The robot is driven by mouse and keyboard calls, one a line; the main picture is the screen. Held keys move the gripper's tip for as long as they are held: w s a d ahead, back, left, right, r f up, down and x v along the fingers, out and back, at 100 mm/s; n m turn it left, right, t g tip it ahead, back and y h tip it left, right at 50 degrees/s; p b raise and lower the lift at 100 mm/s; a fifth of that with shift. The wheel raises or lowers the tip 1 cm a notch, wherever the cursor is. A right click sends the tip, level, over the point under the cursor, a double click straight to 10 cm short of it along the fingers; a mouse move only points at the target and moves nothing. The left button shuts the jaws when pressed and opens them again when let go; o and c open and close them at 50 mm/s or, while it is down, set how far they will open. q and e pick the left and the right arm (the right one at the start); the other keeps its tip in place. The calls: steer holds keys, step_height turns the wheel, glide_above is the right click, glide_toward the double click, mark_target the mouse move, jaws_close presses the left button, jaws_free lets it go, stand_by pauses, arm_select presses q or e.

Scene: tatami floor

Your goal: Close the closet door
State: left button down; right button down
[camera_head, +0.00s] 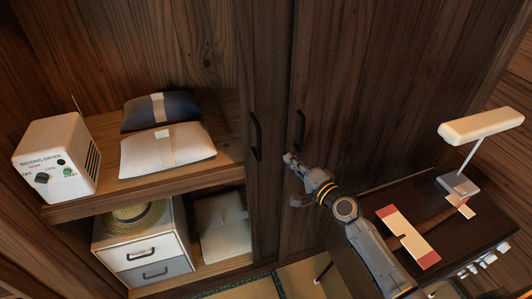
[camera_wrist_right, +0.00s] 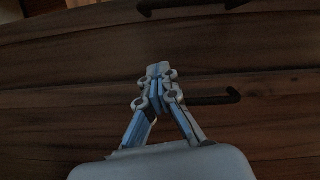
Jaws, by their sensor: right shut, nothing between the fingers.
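The dark wooden closet stands open on its left side, showing its shelves. One door panel (camera_head: 268,200) with a black handle (camera_head: 255,137) stands at the middle. Right of it is a wider wooden door panel (camera_head: 350,100) with its own black handle (camera_head: 298,130). My right gripper (camera_head: 290,159) is shut and empty, just below that second handle and close to the door. In the right wrist view the shut fingertips (camera_wrist_right: 158,70) are in front of the dark wood, with a black handle (camera_wrist_right: 213,98) beside them. Contact cannot be told. My left gripper is not in view.
A bedding dryer (camera_head: 60,155) and two cushions (camera_head: 165,150) sit on the closet's upper shelf (camera_head: 110,200). Below are a drawer unit (camera_head: 145,255), a straw hat (camera_head: 138,222) and a pale cushion (camera_head: 222,225). At right, a dark desk (camera_head: 450,235) holds a white lamp (camera_head: 480,125).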

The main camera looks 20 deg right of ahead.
mark_target(269, 142)
steer(key=x, duration=0.7)
steer(key=shift+w+f, duration=0.1)
steer(key=shift+w, duration=0.2)
steer(key=a, duration=0.4)
steer(key=shift+s+f+p, duration=0.25)
steer(key=shift+f+p, duration=0.15)
